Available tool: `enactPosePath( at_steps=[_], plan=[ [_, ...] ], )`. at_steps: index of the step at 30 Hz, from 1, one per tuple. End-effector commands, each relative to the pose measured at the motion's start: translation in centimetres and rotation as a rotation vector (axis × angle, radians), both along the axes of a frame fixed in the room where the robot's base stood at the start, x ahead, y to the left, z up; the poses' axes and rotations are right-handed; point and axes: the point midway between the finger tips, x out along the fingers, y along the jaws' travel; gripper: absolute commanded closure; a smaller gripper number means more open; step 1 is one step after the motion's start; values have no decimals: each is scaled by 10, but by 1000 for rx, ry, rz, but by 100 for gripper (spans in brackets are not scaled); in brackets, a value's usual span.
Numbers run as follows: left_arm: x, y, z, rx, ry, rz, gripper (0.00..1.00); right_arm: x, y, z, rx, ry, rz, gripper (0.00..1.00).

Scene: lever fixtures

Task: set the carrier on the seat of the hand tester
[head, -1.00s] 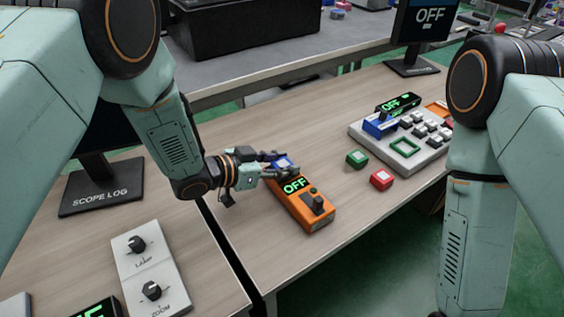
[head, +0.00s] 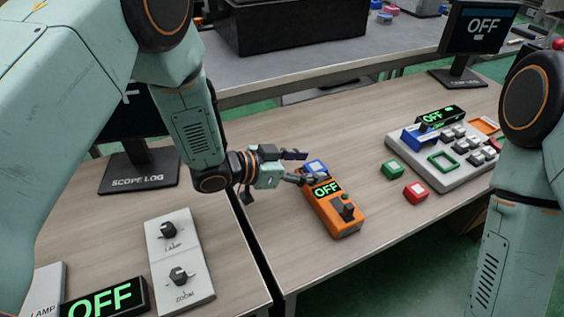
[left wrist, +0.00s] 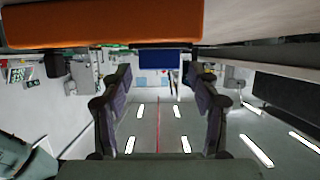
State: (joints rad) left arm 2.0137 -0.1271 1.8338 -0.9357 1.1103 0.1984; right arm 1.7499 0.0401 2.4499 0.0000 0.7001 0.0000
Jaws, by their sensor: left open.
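The orange hand tester (head: 333,212) lies on the table with its small screen reading OFF. A blue carrier with a pale top (head: 314,167) is at its far end, where the seat appears to be, and looks level. My left gripper (head: 310,165) is open at that end, its fingers to either side of the carrier. In the left wrist view, which is upside down, the blue carrier (left wrist: 159,60) shows between the parted fingers beside the orange tester body (left wrist: 100,24). The exact fit in the seat is hidden. My right gripper is out of view.
A green block (head: 393,169) and a red block (head: 416,192) lie right of the tester, near a grey keyed panel (head: 455,182). A knob panel (head: 180,262) is at left, past a gap between tables. A dark monitor stand (head: 138,174) is behind it.

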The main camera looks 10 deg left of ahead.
Motion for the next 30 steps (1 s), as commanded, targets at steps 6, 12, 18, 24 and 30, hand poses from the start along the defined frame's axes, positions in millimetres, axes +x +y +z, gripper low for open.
enactPosePath(
  at_steps=[6,12,18,24,30],
  plan=[
    [-22,36,21,-4,-2,6,39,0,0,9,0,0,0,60],
    [-37,58,31,-2,-2,5,39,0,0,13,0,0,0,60],
    [-45,68,36,-3,-3,1,39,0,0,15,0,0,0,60],
    [-47,70,36,-1,-4,-1,39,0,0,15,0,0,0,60],
    [-46,69,36,-1,-4,-1,39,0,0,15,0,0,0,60]
  ],
)
